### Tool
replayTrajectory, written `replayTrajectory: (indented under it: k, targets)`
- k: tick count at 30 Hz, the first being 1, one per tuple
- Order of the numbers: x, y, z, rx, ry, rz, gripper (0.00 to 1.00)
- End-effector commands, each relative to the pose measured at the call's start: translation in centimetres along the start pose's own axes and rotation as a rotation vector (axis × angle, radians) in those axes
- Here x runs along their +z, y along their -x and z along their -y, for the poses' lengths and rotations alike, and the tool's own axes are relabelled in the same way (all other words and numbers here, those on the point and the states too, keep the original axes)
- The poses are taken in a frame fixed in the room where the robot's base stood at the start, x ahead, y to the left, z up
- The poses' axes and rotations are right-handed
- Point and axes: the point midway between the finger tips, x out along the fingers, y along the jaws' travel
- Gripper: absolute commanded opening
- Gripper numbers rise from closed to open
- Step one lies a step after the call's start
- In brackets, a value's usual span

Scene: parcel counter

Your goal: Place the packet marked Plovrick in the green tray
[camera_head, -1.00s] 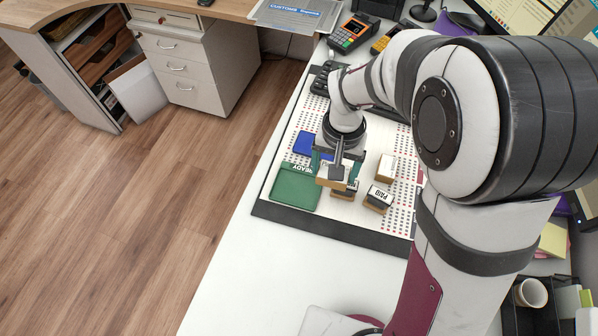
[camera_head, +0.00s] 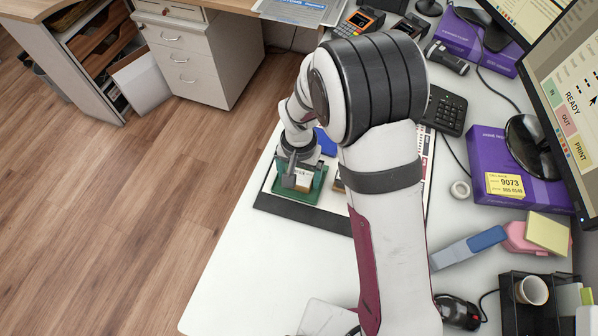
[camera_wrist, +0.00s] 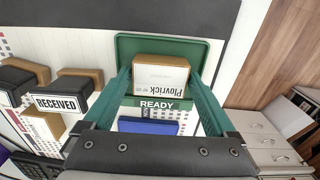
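The packet marked Plovrick (camera_wrist: 160,78), a tan block with a white printed face, sits between the fingertips of my gripper (camera_wrist: 160,72) in the wrist view. The teal fingers appear to press on both its sides. In the head view my gripper (camera_head: 303,176) is over the green tray (camera_head: 283,190) with the packet's pale face (camera_head: 303,180) showing. The green tray (camera_wrist: 124,46), with a READY label, surrounds the packet in the wrist view. I cannot tell whether the packet touches the tray floor.
A blue tray (camera_wrist: 150,127) lies beside the green one. A block labelled RECEIVED (camera_wrist: 58,103) and other blocks stand on the white board left of the green tray in the wrist view. My arm hides much of the board in the head view. Bare counter (camera_head: 250,255) lies in front.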

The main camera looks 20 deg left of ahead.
Motion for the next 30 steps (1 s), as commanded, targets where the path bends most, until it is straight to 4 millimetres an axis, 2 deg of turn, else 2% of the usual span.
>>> replayTrajectory:
  k: [7,10,18,21,24,30]
  targets:
    - [0.0,0.1,0.0,0.000,0.000,0.000,1.00]
    - [-0.1,0.9,0.0,-0.002,0.001,-0.002,1.00]
    - [-0.1,8.3,0.1,-0.004,0.000,-0.005,1.00]
    - [-0.1,10.5,0.0,-0.002,0.000,-0.004,1.00]
    - [-0.1,11.8,0.0,-0.002,0.001,-0.002,1.00]
    - [0.1,12.7,-0.5,-0.002,-0.008,0.000,1.00]
